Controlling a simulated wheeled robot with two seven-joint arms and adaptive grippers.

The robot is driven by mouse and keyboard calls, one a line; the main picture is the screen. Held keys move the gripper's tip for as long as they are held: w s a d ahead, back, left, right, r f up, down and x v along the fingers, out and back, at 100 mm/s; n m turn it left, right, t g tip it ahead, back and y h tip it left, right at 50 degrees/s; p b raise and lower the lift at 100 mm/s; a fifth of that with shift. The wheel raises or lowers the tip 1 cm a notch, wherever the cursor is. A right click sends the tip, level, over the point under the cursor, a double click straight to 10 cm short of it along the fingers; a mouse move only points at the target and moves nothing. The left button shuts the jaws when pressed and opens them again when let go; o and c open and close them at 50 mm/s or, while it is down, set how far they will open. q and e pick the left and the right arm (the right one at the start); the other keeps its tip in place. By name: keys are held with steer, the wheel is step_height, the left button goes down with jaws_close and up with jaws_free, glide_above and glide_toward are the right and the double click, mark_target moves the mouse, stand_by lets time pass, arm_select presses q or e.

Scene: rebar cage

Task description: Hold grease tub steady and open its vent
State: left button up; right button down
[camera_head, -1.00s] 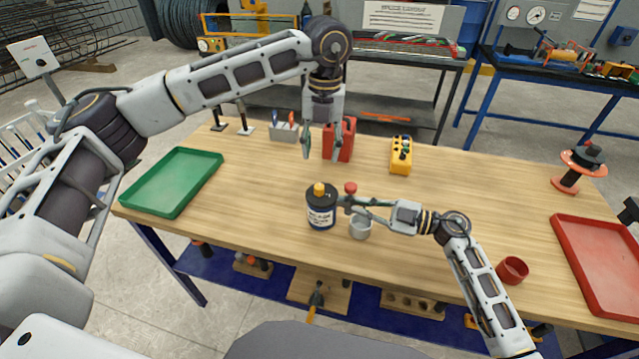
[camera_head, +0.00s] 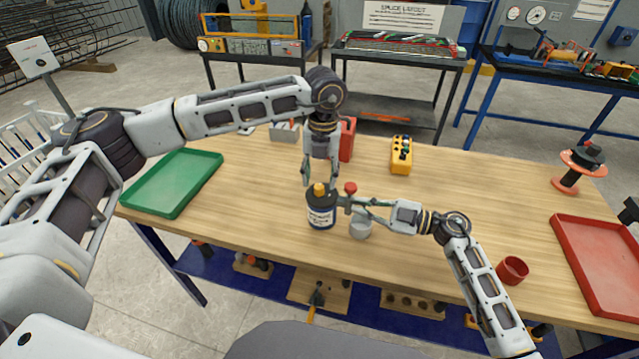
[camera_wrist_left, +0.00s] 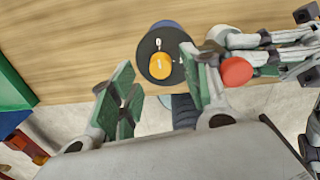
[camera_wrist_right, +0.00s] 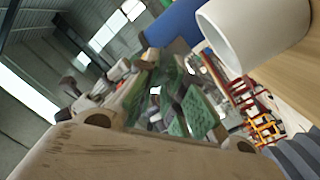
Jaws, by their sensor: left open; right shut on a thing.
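The grease tub (camera_head: 321,214) stands upright on the table, dark with a white label. Its orange-yellow vent cap (camera_head: 319,190) is on the dark lid and also shows in the left wrist view (camera_wrist_left: 160,66). My left gripper (camera_head: 319,180) is open and points down just above the tub, its green-padded fingers on either side of the cap in the left wrist view, apart from it. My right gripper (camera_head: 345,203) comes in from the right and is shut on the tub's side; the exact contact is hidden.
A red knob (camera_head: 350,188) stands close by my right gripper. A white cup (camera_head: 361,226) is just below that gripper. A green tray (camera_head: 170,182), red canister (camera_head: 347,140), yellow control box (camera_head: 401,155), red cup (camera_head: 512,270) and red tray (camera_head: 597,265) surround clear wood.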

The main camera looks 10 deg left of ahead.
mark_target(319, 186)
arm_select(q)
steer(key=shift+a+f, duration=0.1)
steer(key=shift+f, duration=1.5)
steer(key=c, duration=1)
